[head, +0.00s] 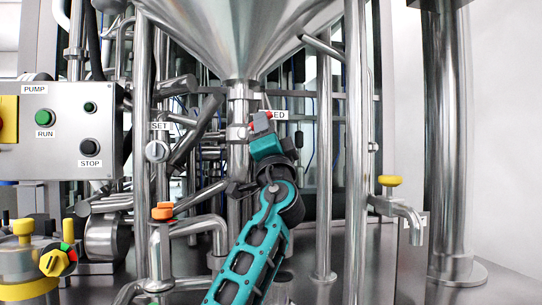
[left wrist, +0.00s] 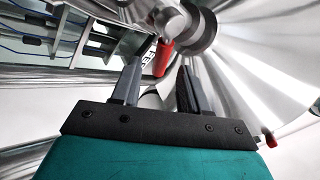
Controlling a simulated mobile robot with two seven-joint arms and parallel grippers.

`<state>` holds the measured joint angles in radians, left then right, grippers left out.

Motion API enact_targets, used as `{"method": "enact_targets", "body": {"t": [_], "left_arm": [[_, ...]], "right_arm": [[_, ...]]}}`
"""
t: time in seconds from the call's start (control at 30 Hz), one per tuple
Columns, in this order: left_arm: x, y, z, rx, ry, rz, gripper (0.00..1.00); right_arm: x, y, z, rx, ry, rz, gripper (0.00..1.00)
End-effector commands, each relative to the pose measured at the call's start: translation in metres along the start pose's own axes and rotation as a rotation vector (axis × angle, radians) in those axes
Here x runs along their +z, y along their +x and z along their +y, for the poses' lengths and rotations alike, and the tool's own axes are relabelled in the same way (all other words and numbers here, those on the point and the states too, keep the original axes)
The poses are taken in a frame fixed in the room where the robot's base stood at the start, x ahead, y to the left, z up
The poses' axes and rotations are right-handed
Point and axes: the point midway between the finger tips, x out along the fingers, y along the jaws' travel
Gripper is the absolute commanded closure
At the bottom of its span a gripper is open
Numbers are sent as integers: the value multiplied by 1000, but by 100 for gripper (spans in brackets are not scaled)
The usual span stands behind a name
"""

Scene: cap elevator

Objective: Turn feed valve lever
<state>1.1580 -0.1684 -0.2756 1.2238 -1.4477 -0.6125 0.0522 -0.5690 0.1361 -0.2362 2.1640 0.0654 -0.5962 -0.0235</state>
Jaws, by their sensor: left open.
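The feed valve sits on the pipe below the steel hopper, beside a label (head: 278,115) of which only "ED" shows in the head view. Its red lever (left wrist: 163,58) appears in the left wrist view between my two dark fingers, near their tips; I cannot tell how deep it lies between them. In the head view only a small red part (head: 268,114) shows beside my gripper. My left gripper (head: 261,124) is open at the valve and hides most of it. Its fingers stand apart in the left wrist view (left wrist: 160,68). My right gripper is not in view.
The hopper cone (head: 235,35) hangs just above my gripper. Vertical pipes stand close by, one (head: 355,150) to the right. A pump box (head: 60,130) with RUN and STOP buttons is at left. A SET knob (head: 157,151) and an orange-capped valve (head: 163,211) lie left of my arm.

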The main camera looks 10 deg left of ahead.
Motion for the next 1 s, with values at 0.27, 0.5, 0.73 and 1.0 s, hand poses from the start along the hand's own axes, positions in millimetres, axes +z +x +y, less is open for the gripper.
{"method": "enact_targets", "body": {"t": [0.27, 0.5, 0.73, 1.0], "left_arm": [[1, -52, 1, 2, -1, -1, 56], [0, -81, 0, 1, 0, -1, 56], [0, -87, 0, 0, 0, -1, 56], [4, -84, -2, 0, 25, -14, 68]], "right_arm": [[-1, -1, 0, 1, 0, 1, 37], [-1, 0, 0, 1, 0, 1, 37], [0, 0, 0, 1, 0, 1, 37], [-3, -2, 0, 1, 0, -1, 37]]}}
